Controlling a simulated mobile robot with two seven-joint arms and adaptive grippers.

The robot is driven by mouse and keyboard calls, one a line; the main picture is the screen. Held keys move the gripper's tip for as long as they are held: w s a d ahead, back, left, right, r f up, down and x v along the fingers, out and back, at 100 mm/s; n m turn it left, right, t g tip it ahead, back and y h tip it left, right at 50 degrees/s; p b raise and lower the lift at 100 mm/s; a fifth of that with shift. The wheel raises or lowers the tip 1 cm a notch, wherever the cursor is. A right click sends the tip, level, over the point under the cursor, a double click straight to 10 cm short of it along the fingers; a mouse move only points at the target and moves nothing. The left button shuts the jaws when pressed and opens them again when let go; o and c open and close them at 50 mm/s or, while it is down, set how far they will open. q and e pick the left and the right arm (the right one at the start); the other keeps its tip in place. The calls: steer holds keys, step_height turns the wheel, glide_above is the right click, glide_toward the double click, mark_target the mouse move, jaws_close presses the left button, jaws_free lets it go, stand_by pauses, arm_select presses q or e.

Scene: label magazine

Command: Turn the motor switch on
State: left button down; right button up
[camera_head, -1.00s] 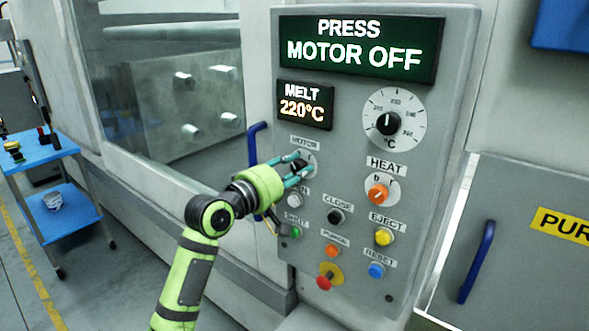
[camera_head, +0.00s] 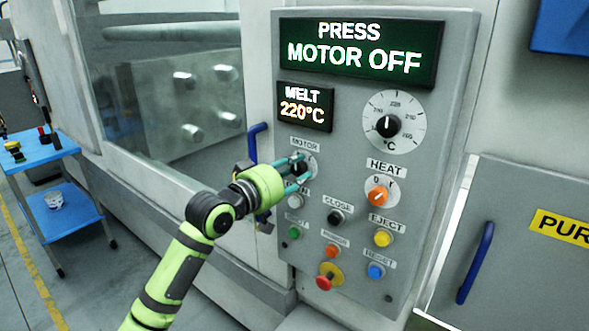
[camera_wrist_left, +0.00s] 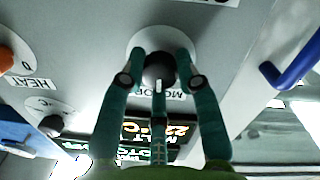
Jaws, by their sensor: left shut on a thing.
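The motor switch (camera_wrist_left: 158,68) is a dark round knob with a white pointer line on a pale round plate, below the MOTOR label (camera_head: 305,144). My left gripper (camera_head: 303,166) is at the switch, and its teal fingers stand on both sides of the knob in the left wrist view (camera_wrist_left: 160,72). It is shut on the knob. In the head view the fingers mostly hide the knob. The green display (camera_head: 358,48) reads PRESS MOTOR OFF. My right gripper is not in view.
The orange HEAT knob (camera_head: 378,195) sits right of the motor switch. Several push buttons, including the black CLOSE button (camera_head: 335,217), lie below. A blue handle (camera_head: 257,143) stands just left of the panel. The temperature dial (camera_head: 388,125) is above right.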

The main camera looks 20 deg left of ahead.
arm_select(q)
steer(key=m, duration=0.3)
steer(key=shift+p, duration=0.35)
steer(key=shift+m+y+p, duration=0.3)
steer(key=shift+m+p, duration=0.1)
steer(key=shift+m, duration=1.6)
steer(key=c, duration=0.9)
jaws_free()
steer(key=v, duration=1.1)
steer(key=shift+s, duration=0.4)
steer(key=shift+a, duration=0.15)
